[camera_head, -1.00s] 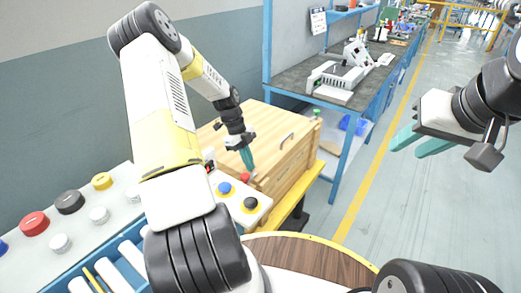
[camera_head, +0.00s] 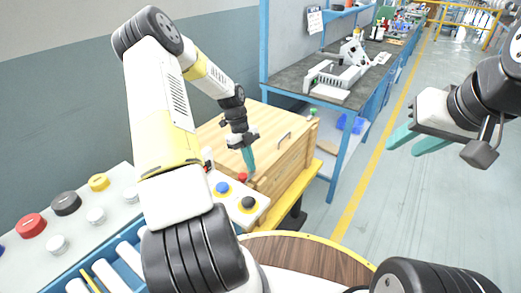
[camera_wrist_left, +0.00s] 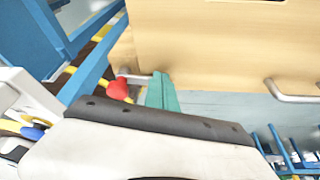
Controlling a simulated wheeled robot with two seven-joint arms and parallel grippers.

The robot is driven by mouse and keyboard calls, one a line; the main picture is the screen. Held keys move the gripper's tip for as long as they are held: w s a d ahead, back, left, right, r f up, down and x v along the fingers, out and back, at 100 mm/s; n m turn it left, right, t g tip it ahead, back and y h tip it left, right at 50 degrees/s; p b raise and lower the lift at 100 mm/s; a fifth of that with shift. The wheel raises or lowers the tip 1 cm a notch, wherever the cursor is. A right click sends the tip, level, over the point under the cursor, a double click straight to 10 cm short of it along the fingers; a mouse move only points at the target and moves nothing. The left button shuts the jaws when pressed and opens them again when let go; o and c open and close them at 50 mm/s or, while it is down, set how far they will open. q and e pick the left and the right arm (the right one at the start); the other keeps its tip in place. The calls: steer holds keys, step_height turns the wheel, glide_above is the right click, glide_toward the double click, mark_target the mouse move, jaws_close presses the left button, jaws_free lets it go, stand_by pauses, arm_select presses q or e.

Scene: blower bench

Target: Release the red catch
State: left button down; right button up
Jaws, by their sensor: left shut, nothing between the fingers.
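The red catch is a small rounded red piece (camera_head: 242,177) at the near end of the wooden chest (camera_head: 285,155). It also shows in the left wrist view (camera_wrist_left: 118,88), beside a metal bracket. My left gripper (camera_head: 250,171) has its teal fingers shut together with nothing between them. Its tips point down just right of the red catch in the head view. In the left wrist view the fingers (camera_wrist_left: 161,92) also lie right of it, with a small gap in the picture; contact cannot be told. My right gripper (camera_head: 418,142) hangs at the right, empty, its fingers apart.
A white box with blue (camera_head: 222,188) and black (camera_head: 248,203) buttons stands close to the chest. A panel with large buttons (camera_head: 66,203) is at left. The floor at right is clear.

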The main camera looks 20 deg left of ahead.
mark_target(259, 175)
arm_select(q)
steer(key=d+m, duration=0.1)
steer(key=d+m+g, duration=0.1)
steer(key=m, duration=0.1)
steer(key=shift+s+y, duration=0.2)
steer(key=shift+y, duration=0.2)
steer(key=shift+s+d+m+g+y, duration=0.15)
steer(key=shift+s+d+m+y, duration=0.2)
steer(key=shift+m, duration=0.45)
steer(key=shift+s+d+m+g+y, duration=0.15)
steer(key=shift+d+m, duration=0.25)
steer(key=shift+m, duration=0.4)
steer(key=shift+m+y, duration=0.3)
steer(key=shift+m, duration=0.5)
steer(key=s+d, duration=0.2)
steer(key=s, duration=0.1)
steer(key=shift+s+d, duration=0.1)
steer(key=shift+d, duration=0.1)
steer(key=shift+a, duration=0.15)
steer(key=shift+s+a, duration=0.1)
steer(key=shift+a, duration=0.6)
steer(key=v, duration=0.7)
steer(key=shift+w+r, duration=0.2)
steer(key=shift+r, duration=0.2)
